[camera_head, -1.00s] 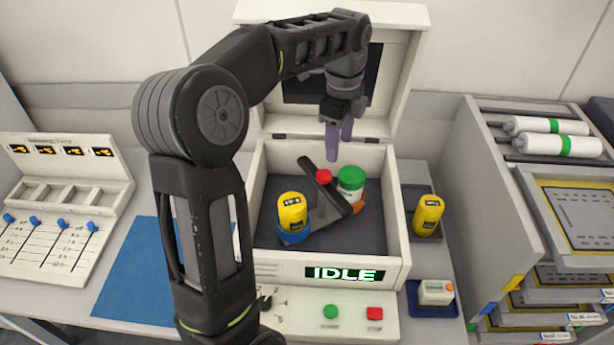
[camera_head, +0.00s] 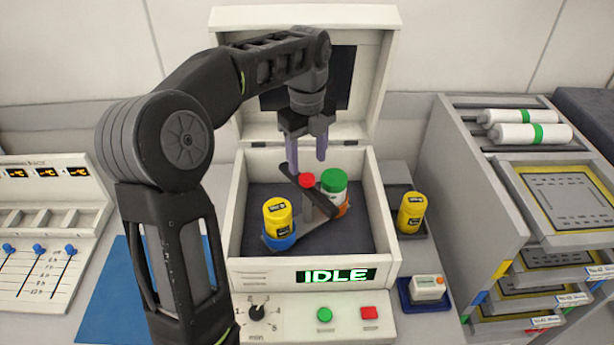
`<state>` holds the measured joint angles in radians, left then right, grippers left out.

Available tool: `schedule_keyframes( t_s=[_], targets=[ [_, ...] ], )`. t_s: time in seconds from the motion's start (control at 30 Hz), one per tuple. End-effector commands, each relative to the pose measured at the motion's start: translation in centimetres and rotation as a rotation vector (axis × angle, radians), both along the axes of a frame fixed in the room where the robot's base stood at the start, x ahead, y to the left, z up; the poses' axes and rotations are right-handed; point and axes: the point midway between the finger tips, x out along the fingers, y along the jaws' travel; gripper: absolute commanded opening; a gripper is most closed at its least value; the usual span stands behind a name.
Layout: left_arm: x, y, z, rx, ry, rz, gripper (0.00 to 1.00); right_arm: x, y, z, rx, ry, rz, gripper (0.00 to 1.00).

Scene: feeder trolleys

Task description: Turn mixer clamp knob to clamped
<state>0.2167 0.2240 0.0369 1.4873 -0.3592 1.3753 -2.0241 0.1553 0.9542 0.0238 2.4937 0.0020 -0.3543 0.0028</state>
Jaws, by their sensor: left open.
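The mixer (camera_head: 236,213) stands open, its lid raised at the back, with an "IDLE" display (camera_head: 336,276) on its front. Inside, a dark clamp bar (camera_head: 322,203) with a red centre (camera_head: 307,180) lies diagonally on a rotor. My left gripper (camera_head: 307,165) points down, open and empty, just above and behind the red centre. From this angle I cannot tell whether its fingers touch the clamp bar. My right gripper is not in view.
A timer dial (camera_head: 257,312), green button (camera_head: 325,315) and red button (camera_head: 369,312) are on the front panel. Another yellow jar (camera_head: 411,212) stands right of the mixer. A rack with white rolls (camera_head: 529,133) is at far right, a slider panel (camera_head: 40,262) at left.

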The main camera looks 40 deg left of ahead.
Motion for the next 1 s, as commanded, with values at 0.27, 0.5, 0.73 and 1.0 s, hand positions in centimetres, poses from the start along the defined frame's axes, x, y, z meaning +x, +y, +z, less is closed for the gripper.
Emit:
schedule_keyframes(
  t_s=[0.27, 0.5, 0.73, 1.0],
  targets=[
    [-0.1, 0.0, -3.8, 0.0, 0.004, 0.0, 0.56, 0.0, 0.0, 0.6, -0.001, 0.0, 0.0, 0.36],
    [-0.1, 0.0, -4.6, 0.0, 0.003, 0.001, 0.56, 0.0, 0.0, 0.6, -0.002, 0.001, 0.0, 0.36],
    [-0.1, 0.0, -4.5, 0.0, 0.002, 0.001, 0.47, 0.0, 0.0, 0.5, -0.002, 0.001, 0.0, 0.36],
    [-0.1, 0.0, -4.5, 0.0, 0.002, 0.001, 0.25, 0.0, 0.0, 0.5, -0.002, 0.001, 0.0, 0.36]
  ],
)
